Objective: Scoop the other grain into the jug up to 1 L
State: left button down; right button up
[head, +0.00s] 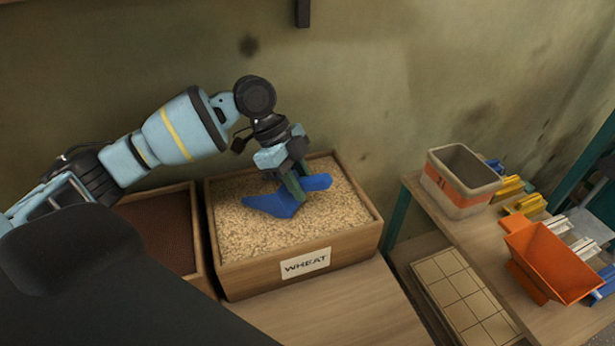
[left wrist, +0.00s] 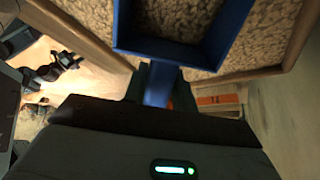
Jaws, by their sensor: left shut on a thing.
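My left gripper (head: 292,180) is shut on a blue scoop (head: 268,204) over the wooden bin labelled WHEAT (head: 234,284). The bin is filled with pale grain (head: 245,232). The scoop is at the grain surface; whether it is sunk in is unclear. In the left wrist view the scoop (left wrist: 158,52) has a square open body, with shaded grain inside its walls. A second wooden bin (head: 196,235) with dark brown grain (head: 160,228) stands to the left, partly hidden by my arm. A beige open container with an orange band (head: 455,196) stands right; whether it is the jug is unclear.
An orange hopper-like tray (head: 548,258) and several yellow pieces (head: 524,204) sit on the bench at the right. A tiled panel (head: 465,300) lies beside that bench. The wooden top in front of the wheat bin (head: 330,312) is clear. The wall is close behind the bins.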

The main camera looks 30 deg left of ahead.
aim_at(328, 178)
pick_arm(q)
jog(key=shift+w+d+f+y, duration=0.1)
jog(key=shift+d+f+y, duration=0.1)
jog(key=shift+d+y, duration=0.65)
jog(key=shift+d+r+y+p, duration=0.2)
jog(key=shift+r+y+p, duration=0.25)
jog(key=shift+y+p, duration=0.4)
jog(key=shift+d+r+y+p, duration=0.15)
jog(key=shift+d+y+p, duration=0.3)
jog(key=shift+y, duration=0.15)
jog(key=shift+d+r+y, duration=0.1)
jog(key=shift+d+y, duration=0.3)
jog(key=shift+d, duration=0.05)
jog(key=shift+w+d+r+y+p, duration=0.15)
jog(key=shift+d+y+p, duration=0.5)
jog(key=shift+d, duration=0.2)
jog(key=shift+d+r, duration=0.1)
jog(key=shift+r, duration=0.95)
jog(key=shift+d+r+g, duration=0.3)
jog(key=shift+r, duration=0.6)
pick_arm(e)
jog(key=w+r+t, duration=0.1)
jog(key=w+r, duration=0.4)
jog(key=r, duration=0.1)
jog(key=shift+d+t, duration=0.3)
jog(key=shift+d, duration=0.15)
